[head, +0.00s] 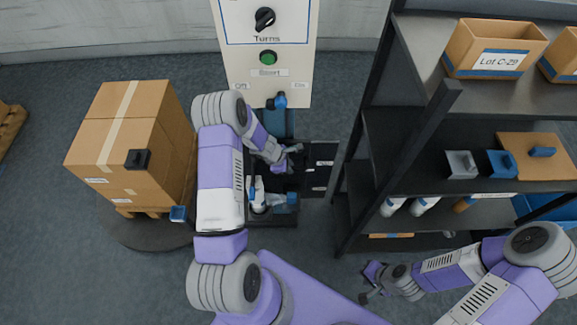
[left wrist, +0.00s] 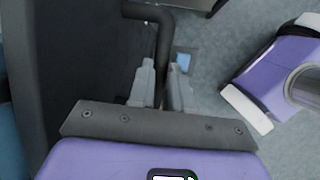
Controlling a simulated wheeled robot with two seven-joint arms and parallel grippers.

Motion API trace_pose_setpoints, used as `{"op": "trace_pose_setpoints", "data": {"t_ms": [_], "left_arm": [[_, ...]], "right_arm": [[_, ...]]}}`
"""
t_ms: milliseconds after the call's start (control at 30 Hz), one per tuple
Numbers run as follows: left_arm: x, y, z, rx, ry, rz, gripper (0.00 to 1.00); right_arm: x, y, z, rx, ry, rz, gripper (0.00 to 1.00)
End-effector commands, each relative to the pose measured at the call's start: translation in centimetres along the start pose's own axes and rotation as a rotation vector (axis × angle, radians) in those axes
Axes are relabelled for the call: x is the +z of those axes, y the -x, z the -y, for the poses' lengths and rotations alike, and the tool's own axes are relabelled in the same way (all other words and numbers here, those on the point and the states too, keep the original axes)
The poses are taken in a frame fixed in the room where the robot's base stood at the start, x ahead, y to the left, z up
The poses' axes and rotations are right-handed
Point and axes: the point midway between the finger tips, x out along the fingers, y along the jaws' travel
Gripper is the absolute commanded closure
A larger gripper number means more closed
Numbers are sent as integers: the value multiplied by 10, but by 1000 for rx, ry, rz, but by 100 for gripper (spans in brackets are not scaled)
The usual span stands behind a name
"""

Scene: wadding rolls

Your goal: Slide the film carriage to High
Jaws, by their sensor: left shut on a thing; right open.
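My left gripper (head: 292,158) reaches in front of the column below the control panel. In the left wrist view its two grey fingers (left wrist: 163,92) are shut around a bent black handle (left wrist: 163,48), beside a large dark surface (left wrist: 75,50). The handle seems to belong to the film carriage, whose body is mostly hidden by my arm in the head view. A dark plate with small pale labels (head: 320,170) stands right of the gripper; the labels are too small to read. My right gripper (head: 370,283) is open and empty at lower right, away from the column.
A control panel (head: 290,75) has a black knob and green button. A taped carton (head: 120,130) stands on a pallet and round turntable at left. A dark shelf rack (head: 400,150) stands close on the right.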

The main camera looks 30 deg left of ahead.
Motion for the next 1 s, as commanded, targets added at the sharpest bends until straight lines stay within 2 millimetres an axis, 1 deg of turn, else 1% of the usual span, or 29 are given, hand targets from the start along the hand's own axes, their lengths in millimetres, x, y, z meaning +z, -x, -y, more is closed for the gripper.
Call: {"op": "trace_pose_setpoints", "data": {"t_ms": [33, 67, 200, 233, 467, 567, 667, 900, 1000], "left_arm": [[3, 4, -6, 13, -4, 4, 100], [3, 4, -6, 13, -4, 4, 80], [3, 4, -6, 11, -3, 4, 58], [2, 4, -5, 11, -3, 3, 56], [2, 2, -3, 7, -2, 2, 56], [2, 7, -3, 7, -2, 2, 56], [2, 20, -4, 9, -1, 1, 56], [2, 61, -5, 10, -3, 2, 56], [2, 72, -4, 9, -3, 3, 56]], "right_arm": [[0, 1, 0, 0, 0, 0, 52], [0, 1, 0, 0, 0, 0, 52], [0, 1, 0, 0, 0, 0, 52], [0, 1, 0, 0, 0, 0, 52], [0, 1, 0, 0, 0, 0, 52], [0, 2, 1, 0, 0, 0, 52], [0, 4, 2, 0, 0, 0, 52], [0, 13, 5, 0, 0, 0, 52], [1, 15, 6, 0, 0, 0, 52]]}}
